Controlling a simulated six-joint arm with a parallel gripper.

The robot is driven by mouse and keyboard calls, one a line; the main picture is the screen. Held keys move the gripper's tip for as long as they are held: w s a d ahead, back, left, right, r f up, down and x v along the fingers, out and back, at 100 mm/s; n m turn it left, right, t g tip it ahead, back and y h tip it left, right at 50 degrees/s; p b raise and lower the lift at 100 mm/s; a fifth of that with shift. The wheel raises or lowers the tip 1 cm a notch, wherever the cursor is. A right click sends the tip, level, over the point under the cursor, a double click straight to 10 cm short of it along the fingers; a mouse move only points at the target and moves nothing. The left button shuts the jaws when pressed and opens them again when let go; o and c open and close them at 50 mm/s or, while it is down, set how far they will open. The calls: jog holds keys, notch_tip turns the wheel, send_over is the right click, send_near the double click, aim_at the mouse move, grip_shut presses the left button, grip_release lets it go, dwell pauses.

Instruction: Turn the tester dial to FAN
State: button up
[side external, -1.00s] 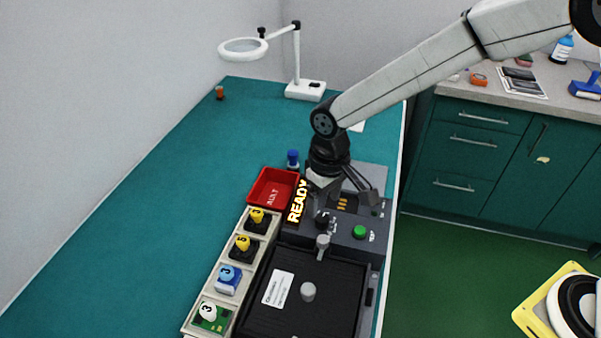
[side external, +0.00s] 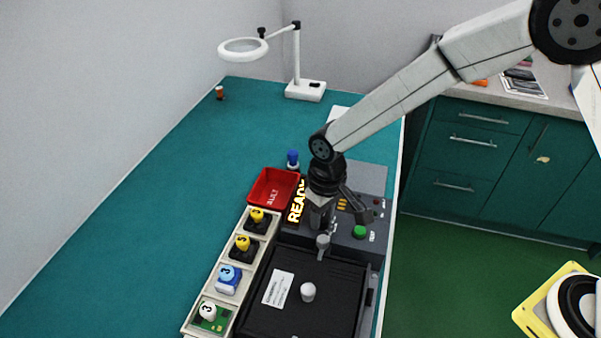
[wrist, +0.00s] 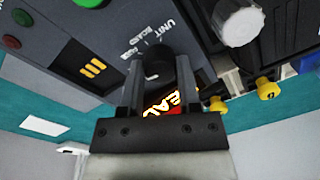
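The tester (side external: 345,246) is a dark grey panel at the edge of the teal bench. Its dial is a round black knob (wrist: 158,60) in the wrist view, with white UNIT and BOARD lettering beside it; a third label is too small to read. My gripper (side external: 320,224) points down at the dial and hides it in the side view. In the wrist view my gripper's fingers (wrist: 158,75) stand on either side of the knob. Whether they press on it is unclear. The dial's pointer is not clear.
A lit READY sign (side external: 296,202) and a red bin (side external: 272,188) lie left of the dial. A green button (side external: 359,232) is to the right. A tray of numbered parts (side external: 229,275) runs along the left.

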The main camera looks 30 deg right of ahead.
aim_at(323, 215)
jog(key=shift+n, duration=0.5)
grip_shut()
jog(key=n, duration=0.3)
jog(key=shift+n, duration=2)
jog(key=o, duration=1)
grip_release()
jog(key=shift+o, duration=0.2)
jog(key=shift+w+r, duration=0.15)
jog(key=shift+r, duration=3.75)
jog(key=shift+d, duration=0.15)
